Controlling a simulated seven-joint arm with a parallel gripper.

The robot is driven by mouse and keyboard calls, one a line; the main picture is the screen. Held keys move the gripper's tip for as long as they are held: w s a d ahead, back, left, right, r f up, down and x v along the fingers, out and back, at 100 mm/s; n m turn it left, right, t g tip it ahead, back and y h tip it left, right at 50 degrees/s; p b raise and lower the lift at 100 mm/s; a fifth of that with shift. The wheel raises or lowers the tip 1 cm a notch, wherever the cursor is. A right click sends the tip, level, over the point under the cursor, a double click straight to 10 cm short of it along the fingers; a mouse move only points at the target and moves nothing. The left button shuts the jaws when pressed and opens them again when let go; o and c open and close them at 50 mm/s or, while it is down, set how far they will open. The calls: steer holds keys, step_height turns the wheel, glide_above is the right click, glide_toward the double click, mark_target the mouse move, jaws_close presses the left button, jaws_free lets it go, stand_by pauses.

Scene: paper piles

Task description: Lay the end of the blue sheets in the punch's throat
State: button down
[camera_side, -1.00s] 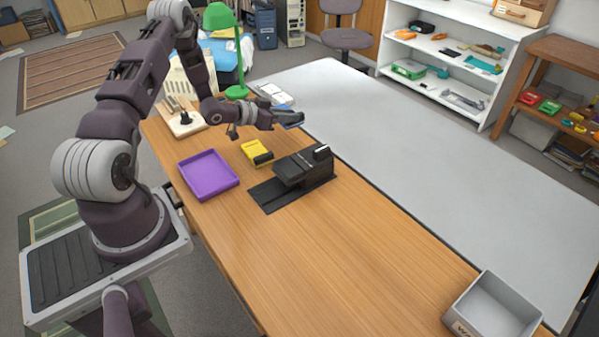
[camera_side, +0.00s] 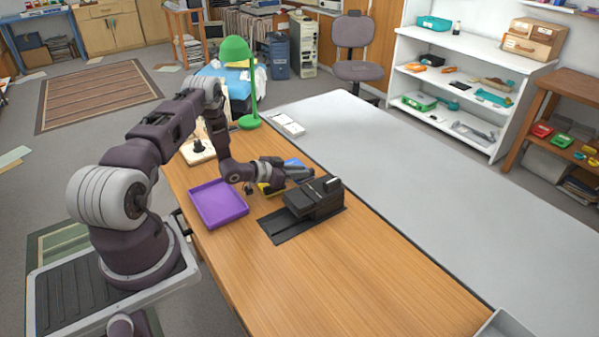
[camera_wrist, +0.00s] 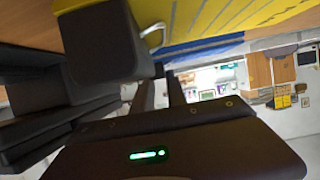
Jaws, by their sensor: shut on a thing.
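My gripper (camera_side: 300,172) is shut on the blue sheets (camera_side: 293,162), low over the table just behind the black punch (camera_side: 328,198). The sheets stick out past the fingers in the side view. The wrist view shows them as a blue strip (camera_wrist: 205,46) at the fingers. The punch stands on a dark flat base on the wooden table. From the side, the arm and punch hide the throat, and I cannot tell whether the sheets' end touches the punch.
A purple tray (camera_side: 218,207) lies left of the punch. A yellow object (camera_side: 268,188) is mostly hidden under my wrist; a yellow surface (camera_wrist: 225,18) fills the wrist view's top. A green lamp (camera_side: 237,50) stands behind. The table's front right is clear, with a grey box (camera_side: 503,325) at the edge.

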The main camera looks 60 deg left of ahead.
steer(key=shift+f, duration=0.15)
steer(key=c, duration=1.3)
jaws_free()
steer(key=v, duration=0.6)
steer(key=shift+s+d, duration=0.3)
steer(key=shift+d, duration=0.05)
steer(key=w+d+r+g+y, duration=0.2)
steer(key=r, duration=1)
steer(key=w+d+r+g+y, duration=0.1)
steer(key=w+d+r+g, duration=0.1)
steer(key=r, duration=0.9)
steer(key=s+d+r+g, duration=0.1)
steer(key=s+d+r, duration=0.8)
steer(key=d+r, duration=0.1)
steer(key=s+d+g+h, duration=0.1)
steer(key=s+d, duration=0.3)
steer(key=s, duration=0.3)
steer(key=s+d+r+g, duration=0.1)
steer(key=s+d, duration=0.4)
steer(key=s, duration=0.3)
steer(key=s+d+r+g+h, duration=0.1)
steer(key=s+d, duration=0.4)
steer(key=s, duration=0.2)
steer(key=shift+s+d+h, duration=0.15)
steer(key=shift+s+h, duration=0.05)
steer(key=shift+h, duration=0.1)
